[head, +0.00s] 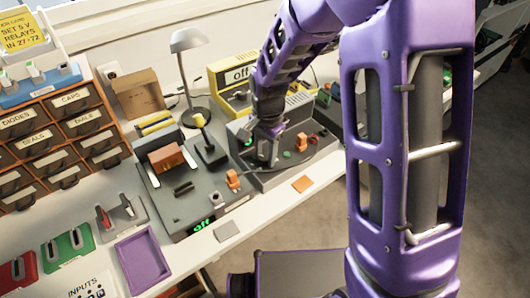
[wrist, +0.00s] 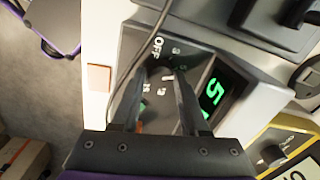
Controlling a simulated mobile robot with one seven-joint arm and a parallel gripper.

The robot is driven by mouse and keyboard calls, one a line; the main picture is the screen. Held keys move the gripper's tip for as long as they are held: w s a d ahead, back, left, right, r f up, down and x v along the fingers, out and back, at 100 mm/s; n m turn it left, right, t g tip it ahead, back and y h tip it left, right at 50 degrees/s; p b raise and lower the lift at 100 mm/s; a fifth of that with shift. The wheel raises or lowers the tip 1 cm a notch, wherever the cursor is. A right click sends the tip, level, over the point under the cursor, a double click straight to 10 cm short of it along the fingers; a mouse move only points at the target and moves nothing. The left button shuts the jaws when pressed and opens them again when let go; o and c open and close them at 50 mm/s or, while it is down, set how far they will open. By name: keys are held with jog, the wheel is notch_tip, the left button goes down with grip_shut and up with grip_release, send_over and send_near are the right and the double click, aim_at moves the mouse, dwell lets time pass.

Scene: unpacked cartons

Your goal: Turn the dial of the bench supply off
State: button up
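The bench supply is a grey unit (head: 292,172) in the middle of the bench, under my gripper. In the wrist view its dark face (wrist: 200,45) carries a printed OFF mark (wrist: 157,46), several small numbers and a green display (wrist: 213,91) reading 5. My gripper (head: 266,158) points down at this face. In the wrist view my gripper (wrist: 161,72) has its two dark fingers apart, with printed marks showing between them. The dial itself is hard to make out among the fingers, and I cannot tell whether they touch it.
A dark cable (wrist: 143,48) crosses the face beside the fingers. A yellow unit (head: 229,86) reading off stands behind, and another grey unit (head: 177,208) with a green off display stands to the left. An orange square (head: 303,184) lies at the front edge. A lamp (head: 188,42) stands behind.

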grip_shut()
jog(key=shift+n, duration=0.4)
jog(key=n+p, duration=0.1)
jog(key=n, duration=0.2)
jog(key=shift+n, duration=0.4)
jog(key=n+p, duration=0.1)
jog(key=n, duration=0.3)
jog(key=shift+w+r+n, duration=0.1)
jog(key=shift+n, duration=0.2)
jog(key=n+p, duration=0.1)
jog(key=n, duration=0.3)
jog(key=shift+g, duration=0.3)
jog(key=n+p, duration=0.1)
jog(key=n, duration=0.3)
jog(key=shift+n, duration=0.3)
jog(key=shift+a, duration=0.1)
